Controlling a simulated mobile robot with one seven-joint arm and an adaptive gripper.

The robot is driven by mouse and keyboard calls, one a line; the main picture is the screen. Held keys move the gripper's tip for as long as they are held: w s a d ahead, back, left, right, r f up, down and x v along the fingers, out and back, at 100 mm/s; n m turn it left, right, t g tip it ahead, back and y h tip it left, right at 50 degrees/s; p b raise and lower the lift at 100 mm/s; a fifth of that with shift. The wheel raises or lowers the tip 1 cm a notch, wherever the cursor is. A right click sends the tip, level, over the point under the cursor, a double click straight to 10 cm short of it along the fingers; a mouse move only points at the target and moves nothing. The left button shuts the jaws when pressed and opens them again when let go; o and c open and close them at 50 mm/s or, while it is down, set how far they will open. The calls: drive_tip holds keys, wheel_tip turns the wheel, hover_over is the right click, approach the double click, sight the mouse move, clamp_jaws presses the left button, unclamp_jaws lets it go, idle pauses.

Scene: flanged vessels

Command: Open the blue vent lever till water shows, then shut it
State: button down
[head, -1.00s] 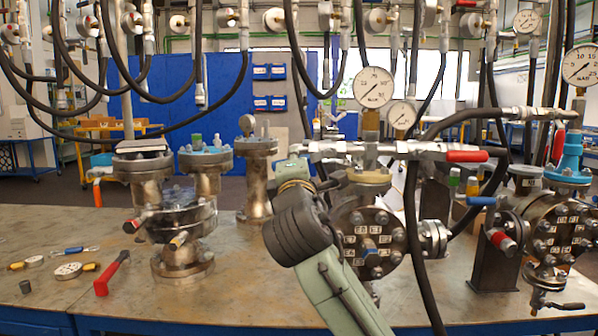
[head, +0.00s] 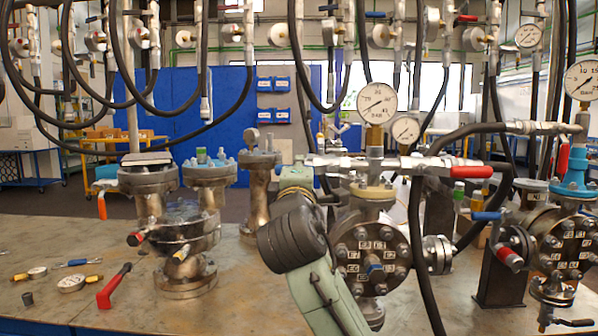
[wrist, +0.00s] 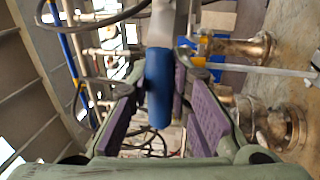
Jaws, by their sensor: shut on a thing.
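My gripper (wrist: 157,88) is shut on the blue lever (wrist: 159,95), whose sleeve lies between the purple finger pads in the wrist view. The lever's pale metal stem runs up out of that picture. In the head view my wrist stands in front of the left end of the manifold and hides the fingers and the held lever. The flanged vessel (head: 345,236) with labelled bolts stands just right of my wrist, under the manifold (head: 400,165) with its red-handled lever (head: 470,172). I see no water in either view.
Two gauges (head: 377,103) stand above the manifold, and a black hose (head: 415,235) hangs in front of it. Another vessel (head: 180,235) stands left. A second blue handle (head: 487,216) is at right. A red-handled tool (head: 113,288) lies on the bench (head: 225,305), whose front left is partly free.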

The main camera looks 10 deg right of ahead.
drive_tip(key=c, duration=1.5)
unclamp_jaws()
drive_tip(key=shift+o, duration=0.2)
drive_tip(key=v, duration=1.2)
